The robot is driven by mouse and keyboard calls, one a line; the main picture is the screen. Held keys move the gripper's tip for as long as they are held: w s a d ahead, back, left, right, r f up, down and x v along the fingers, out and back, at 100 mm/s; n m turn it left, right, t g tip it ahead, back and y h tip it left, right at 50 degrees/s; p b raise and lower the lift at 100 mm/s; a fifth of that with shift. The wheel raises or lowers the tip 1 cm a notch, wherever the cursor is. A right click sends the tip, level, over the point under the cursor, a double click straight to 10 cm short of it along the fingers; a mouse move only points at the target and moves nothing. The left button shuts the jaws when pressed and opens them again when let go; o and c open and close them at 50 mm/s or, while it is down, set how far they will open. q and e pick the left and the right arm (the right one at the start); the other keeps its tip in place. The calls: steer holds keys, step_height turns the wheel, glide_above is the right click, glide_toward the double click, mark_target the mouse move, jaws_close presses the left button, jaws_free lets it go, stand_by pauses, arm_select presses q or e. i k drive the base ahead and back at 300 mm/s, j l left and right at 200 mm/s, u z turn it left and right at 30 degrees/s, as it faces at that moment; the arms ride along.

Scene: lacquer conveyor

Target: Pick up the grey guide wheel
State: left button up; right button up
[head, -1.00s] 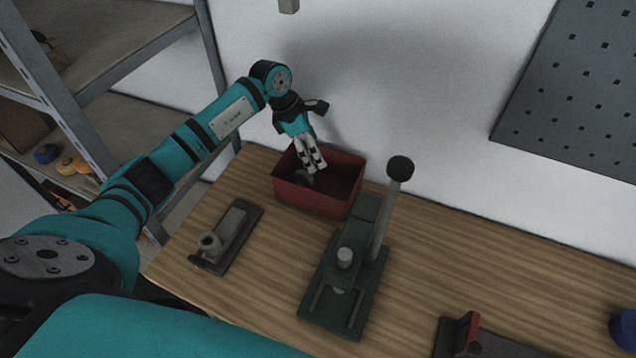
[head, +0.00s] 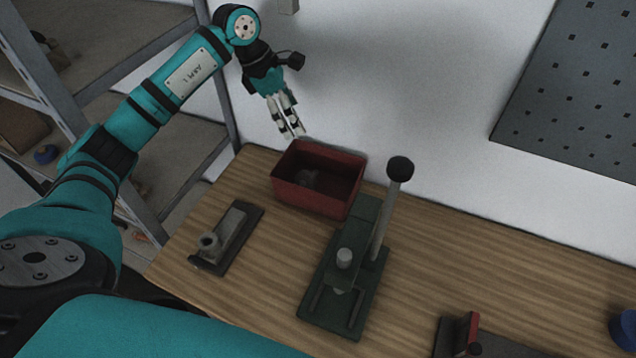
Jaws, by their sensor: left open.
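A grey round piece, likely the grey guide wheel (head: 308,179), lies in the left part of the red box (head: 343,189) on the workbench. It is dark and small, so its exact shape is hard to tell. My left gripper (head: 293,136) is above the back left rim of the box, pointing down. Its fingers are open, with nothing seen between them. It is apart from the grey piece. My right gripper is not in view.
A green press (head: 348,270) with an upright black-knobbed lever stands just in front of the box. A grey fixture (head: 228,237) lies to its left. A red-and-dark tool (head: 467,333) and a blue object (head: 624,328) are at the front right. The bench's right middle is clear.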

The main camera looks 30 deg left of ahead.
mark_target(307, 179)
steer(key=k, duration=1.5)
